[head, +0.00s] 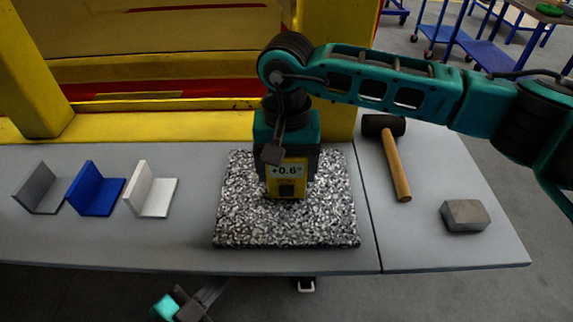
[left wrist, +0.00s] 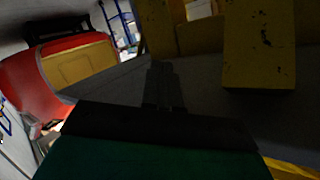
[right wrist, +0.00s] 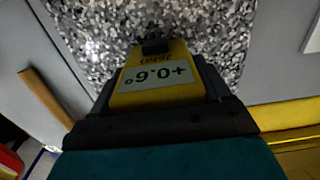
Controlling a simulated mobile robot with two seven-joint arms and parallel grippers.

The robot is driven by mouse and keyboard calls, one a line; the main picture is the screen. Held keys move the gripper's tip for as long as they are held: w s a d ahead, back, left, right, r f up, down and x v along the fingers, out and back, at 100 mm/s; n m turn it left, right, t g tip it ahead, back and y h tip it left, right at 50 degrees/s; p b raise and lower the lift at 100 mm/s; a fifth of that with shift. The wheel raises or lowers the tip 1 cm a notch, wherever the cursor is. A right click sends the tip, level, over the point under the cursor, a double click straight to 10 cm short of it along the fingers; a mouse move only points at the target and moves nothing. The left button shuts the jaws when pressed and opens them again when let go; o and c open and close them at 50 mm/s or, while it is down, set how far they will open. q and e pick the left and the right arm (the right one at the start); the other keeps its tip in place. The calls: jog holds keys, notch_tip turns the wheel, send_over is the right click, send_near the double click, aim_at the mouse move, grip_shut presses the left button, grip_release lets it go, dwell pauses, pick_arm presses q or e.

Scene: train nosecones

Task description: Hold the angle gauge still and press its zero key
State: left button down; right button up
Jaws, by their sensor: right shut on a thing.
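The yellow angle gauge (head: 285,182) stands on the speckled granite plate (head: 330,218), its display reading +0.6°. Its dark key is at the lower front; in the right wrist view the gauge (right wrist: 150,95) shows upside down, with small lettering by the key (right wrist: 155,47). My right gripper (head: 287,162) reaches down from above and is shut on the gauge, one finger on each side. My left gripper (head: 200,298) is low, in front of the table's front edge, away from the gauge. In the left wrist view its fingers (left wrist: 164,85) are together with nothing between them.
Grey, blue and white angle brackets (head: 95,190) stand on the grey table's left part. A mallet (head: 393,160) and a grey block (head: 465,215) lie on the right part. A yellow frame (head: 200,120) borders the back. Table between brackets and plate is clear.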

pick_arm(q)
jog(key=s+d+r+m+g+h, duration=0.1)
jog(key=s+d+r+m+h, duration=0.3)
jog(key=r+m, duration=0.15)
jog(key=m, duration=0.3)
send_near(281, 222)
jog(key=s+d+r, duration=0.1)
jog(key=s+d, duration=0.2)
jog(key=shift+w+d+r+y, duration=0.2)
jog(key=shift+w+d+r, duration=0.25)
jog(key=shift+d, duration=0.15)
jog(key=shift+w+d+r+y, duration=0.2)
jog(key=shift+w+d+r, duration=0.2)
jog(key=shift+d, duration=0.2)
jog(key=shift+s+d+m+g, duration=0.25)
jog(key=shift+d+g, duration=0.15)
jog(key=shift+d, duration=0.4)
jog(key=w, duration=0.8)
jog(key=shift+w, duration=0.35)
